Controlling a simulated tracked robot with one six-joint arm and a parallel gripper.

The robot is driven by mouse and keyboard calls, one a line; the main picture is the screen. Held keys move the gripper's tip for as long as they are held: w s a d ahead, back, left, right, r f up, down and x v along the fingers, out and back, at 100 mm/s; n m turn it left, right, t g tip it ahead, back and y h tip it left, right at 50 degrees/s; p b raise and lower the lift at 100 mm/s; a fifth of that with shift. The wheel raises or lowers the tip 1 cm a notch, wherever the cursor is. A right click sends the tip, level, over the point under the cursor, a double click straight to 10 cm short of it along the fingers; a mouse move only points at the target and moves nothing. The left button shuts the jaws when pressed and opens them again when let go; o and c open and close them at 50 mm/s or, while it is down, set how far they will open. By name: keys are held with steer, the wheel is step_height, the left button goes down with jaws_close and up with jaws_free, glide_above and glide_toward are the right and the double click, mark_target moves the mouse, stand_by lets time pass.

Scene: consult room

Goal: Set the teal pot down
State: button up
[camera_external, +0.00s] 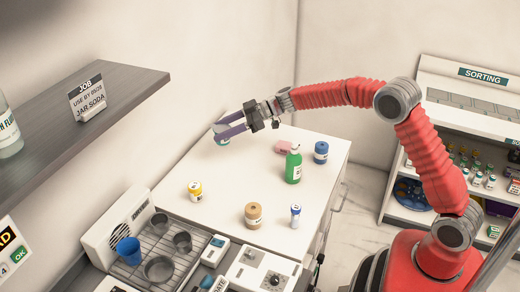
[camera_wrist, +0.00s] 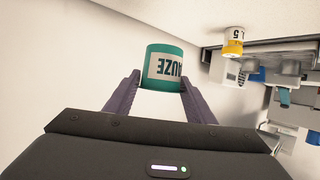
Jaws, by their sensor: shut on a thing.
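In the external view my gripper (camera_external: 223,130) is over the far left part of the white table, and the pot (camera_external: 222,141) shows partly behind the fingers. I cannot tell whether the pot's base touches the table top.
The white table (camera_external: 225,180) has bare room around the pot.

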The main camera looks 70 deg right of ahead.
steer(key=d+m+t+h, duration=0.2)
steer(key=d+m+h, duration=0.2)
steer(key=d, duration=1.2)
steer(key=shift+m+h, duration=0.3)
steer(key=shift+h, duration=0.1)
steer(key=shift+f, duration=3.05)
steer(key=shift+f, duration=1.9)
steer(key=o, duration=0.7)
